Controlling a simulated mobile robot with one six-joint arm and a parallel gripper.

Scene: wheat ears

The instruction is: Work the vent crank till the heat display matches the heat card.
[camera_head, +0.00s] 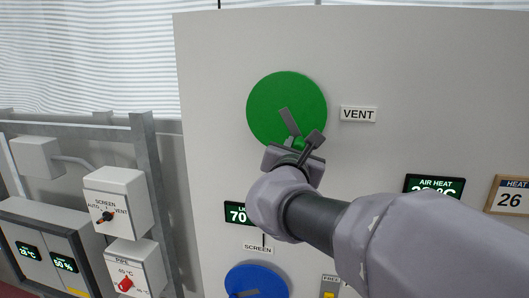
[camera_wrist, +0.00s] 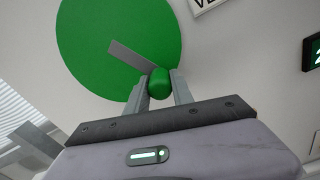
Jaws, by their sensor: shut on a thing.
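The vent crank is a green disc (camera_head: 270,108) with a grey arm and a green knob, on the white panel beside a VENT label (camera_head: 358,114). In the wrist view the green knob (camera_wrist: 159,83) sits between the two fingers of my gripper (camera_wrist: 161,88), which is shut on it. The crank's grey arm (camera_wrist: 130,54) runs from the disc's middle to the knob, at the disc's lower right. The AIR HEAT display (camera_head: 433,184) is partly hidden by my arm, so its number cannot be read in full. The heat card (camera_head: 512,196) reads 26.
A blue disc (camera_head: 258,281) marked SCREEN is below the green one. A light display (camera_head: 236,213) showing 70 is partly hidden by my gripper. Switch boxes (camera_head: 118,207) on a grey frame stand at left. A yellow switch (camera_head: 329,290) is low on the panel.

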